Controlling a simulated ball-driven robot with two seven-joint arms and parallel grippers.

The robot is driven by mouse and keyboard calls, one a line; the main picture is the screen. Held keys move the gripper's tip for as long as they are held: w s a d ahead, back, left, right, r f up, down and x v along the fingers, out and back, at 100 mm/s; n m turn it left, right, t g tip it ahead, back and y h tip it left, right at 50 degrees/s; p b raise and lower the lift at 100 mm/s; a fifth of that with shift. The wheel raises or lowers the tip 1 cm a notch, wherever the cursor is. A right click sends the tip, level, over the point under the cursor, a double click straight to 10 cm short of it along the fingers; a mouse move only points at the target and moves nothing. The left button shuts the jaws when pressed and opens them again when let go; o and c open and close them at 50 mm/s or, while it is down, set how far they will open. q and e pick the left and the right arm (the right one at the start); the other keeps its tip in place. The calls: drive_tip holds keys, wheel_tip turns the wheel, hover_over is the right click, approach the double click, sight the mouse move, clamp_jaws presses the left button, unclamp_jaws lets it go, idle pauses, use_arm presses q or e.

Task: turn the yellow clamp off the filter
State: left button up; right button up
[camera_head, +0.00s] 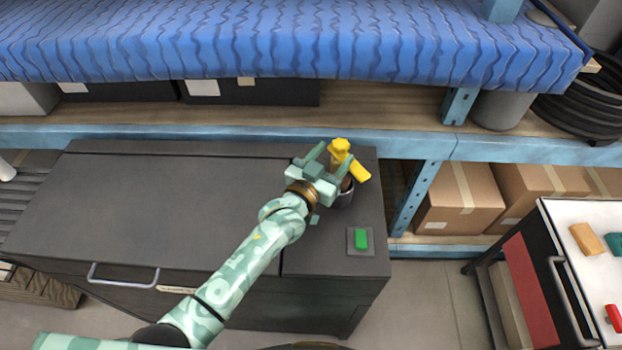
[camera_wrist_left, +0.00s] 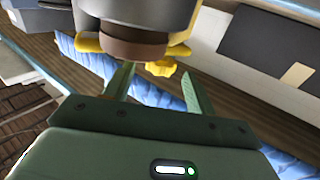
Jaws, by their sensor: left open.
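The yellow clamp (camera_head: 357,170) sits at the filter (camera_head: 344,197), a grey and brown cylinder on the right part of the dark cabinet top. A yellow knob (camera_head: 340,147) stands at the clamp's far side. My left gripper (camera_head: 324,158) is open beside the filter, its fingers pointing toward the knob. In the left wrist view the open fingers (camera_wrist_left: 155,84) frame the yellow knob (camera_wrist_left: 160,67), which lies beyond them under the brown band of the filter (camera_wrist_left: 135,45). I cannot tell whether either finger touches it. My arm partly hides the filter. My right gripper is not in view.
A green switch (camera_head: 361,239) on a grey plate is near the cabinet's front right. The dark cabinet (camera_head: 150,205) is otherwise bare. A blue shelf post (camera_head: 415,195) stands just right. A cart (camera_head: 585,215) with coloured blocks is at far right.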

use_arm(q)
drive_tip(key=v, duration=1.1)
drive_tip(key=shift+s+a+p, duration=0.15)
drive_tip(key=shift+s+p, duration=0.25)
drive_tip(key=shift+p, duration=0.05)
